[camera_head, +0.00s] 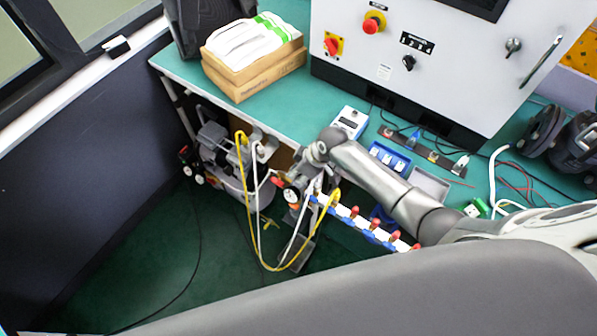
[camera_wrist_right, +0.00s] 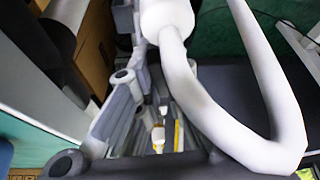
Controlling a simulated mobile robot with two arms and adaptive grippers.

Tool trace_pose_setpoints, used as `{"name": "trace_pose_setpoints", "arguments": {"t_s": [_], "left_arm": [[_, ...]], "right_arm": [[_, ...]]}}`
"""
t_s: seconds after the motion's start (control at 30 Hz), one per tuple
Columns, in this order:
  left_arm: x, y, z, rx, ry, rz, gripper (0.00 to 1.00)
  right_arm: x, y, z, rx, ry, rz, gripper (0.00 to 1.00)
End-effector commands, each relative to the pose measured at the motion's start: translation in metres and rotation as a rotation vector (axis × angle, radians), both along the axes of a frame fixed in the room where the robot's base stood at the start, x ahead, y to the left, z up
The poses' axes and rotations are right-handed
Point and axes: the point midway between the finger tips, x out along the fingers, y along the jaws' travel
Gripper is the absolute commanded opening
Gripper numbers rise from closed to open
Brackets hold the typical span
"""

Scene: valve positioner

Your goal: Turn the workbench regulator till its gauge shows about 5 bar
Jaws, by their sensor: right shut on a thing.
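The workbench regulator's round gauge (camera_head: 291,194) has a white face with a dark rim. It shows below the near edge of the bench, and its needle is too small to read. My right gripper (camera_head: 303,181) reaches down over the bench edge beside the gauge and is shut on the regulator, whose gripped part is mostly hidden by the gripper. In the right wrist view the grey fingers of my right gripper (camera_wrist_right: 148,95) show close beside a thick white hose (camera_wrist_right: 205,100). My left gripper is not in view.
A compressor (camera_head: 232,165) with another gauge stands under the bench at left. A yellow coiled hose (camera_head: 245,200) and white hoses hang near the regulator. A manifold with red and blue valves (camera_head: 365,224) lies to the right. The green floor (camera_head: 165,255) is open at lower left.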

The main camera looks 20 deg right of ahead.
Motion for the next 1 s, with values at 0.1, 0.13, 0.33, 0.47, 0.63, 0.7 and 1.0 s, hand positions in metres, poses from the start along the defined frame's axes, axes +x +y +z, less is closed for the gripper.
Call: {"name": "trace_pose_setpoints", "arguments": {"t_s": [0.1,0.13,0.33,0.47,0.63,0.7,1.0], "left_arm": [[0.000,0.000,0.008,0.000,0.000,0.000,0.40],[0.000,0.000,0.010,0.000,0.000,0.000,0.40],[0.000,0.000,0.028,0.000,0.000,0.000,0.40],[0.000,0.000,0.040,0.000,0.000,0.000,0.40],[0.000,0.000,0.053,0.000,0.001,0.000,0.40],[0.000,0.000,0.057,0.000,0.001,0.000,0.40],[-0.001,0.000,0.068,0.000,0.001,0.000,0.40]], "right_arm": [[0.000,0.001,0.003,0.001,-0.001,-0.041,0.00],[0.000,0.001,0.003,0.001,0.000,-0.057,0.00],[0.000,0.001,0.005,0.002,0.001,-0.195,0.00],[-0.001,0.002,0.005,0.002,0.003,-0.307,0.00],[0.000,0.002,0.004,0.003,0.000,-0.452,0.00],[0.000,0.002,0.004,0.002,0.001,-0.505,0.00],[0.000,0.001,0.002,0.001,0.000,-0.688,0.00]]}}
